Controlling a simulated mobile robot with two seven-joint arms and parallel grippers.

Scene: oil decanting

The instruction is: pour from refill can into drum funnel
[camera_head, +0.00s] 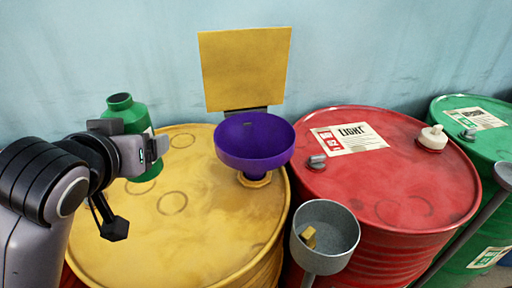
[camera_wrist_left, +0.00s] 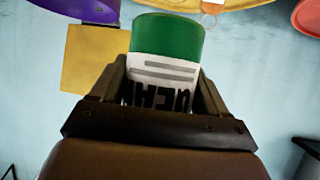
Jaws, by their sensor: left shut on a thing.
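A green refill can (camera_head: 130,113) with a white label is held above the yellow drum (camera_head: 210,240), left of the funnel, and looks about upright. My left gripper (camera_head: 155,148) is shut around the can; in the left wrist view the can (camera_wrist_left: 168,40) sits between both fingers. The purple drum funnel (camera_head: 253,150) stands on the right part of the yellow drum top, apart from the can. Part of the funnel (camera_wrist_left: 85,10) shows at the top left of the left wrist view. The can's contents are hidden. My right gripper is not in view.
A yellow panel (camera_head: 245,68) stands behind the funnel. A red drum (camera_head: 400,200) is at right, with a green drum (camera_head: 500,140) beyond it. A grey metal cup on a stem (camera_head: 325,255), holding a small yellow piece, rises in front between the yellow and red drums.

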